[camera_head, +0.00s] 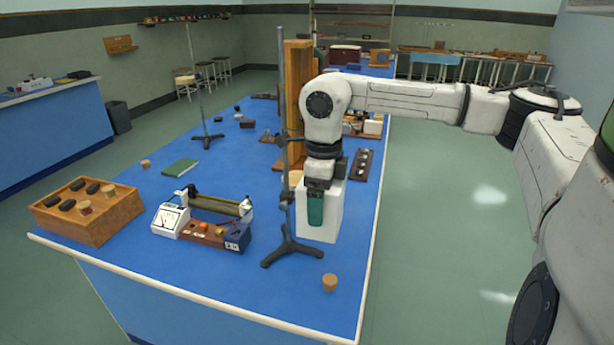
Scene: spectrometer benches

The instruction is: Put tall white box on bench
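The tall white box (334,220) stands upright at the right side of the blue bench (272,312), close to its right edge. Its base looks to be on or just above the bench top; I cannot tell whether it touches. My gripper (316,207) points down over the box. One green finger lies across the box's near face, hiding part of it. The other finger is hidden, so whether the gripper grips the box does not show.
A dark tripod stand (289,247) with a tall rod is just left of the box. A cork (330,282) lies in front. A meter apparatus (203,222), a wooden box (88,211) and a green book (180,167) are further left. A tall wooden frame (294,90) rises behind.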

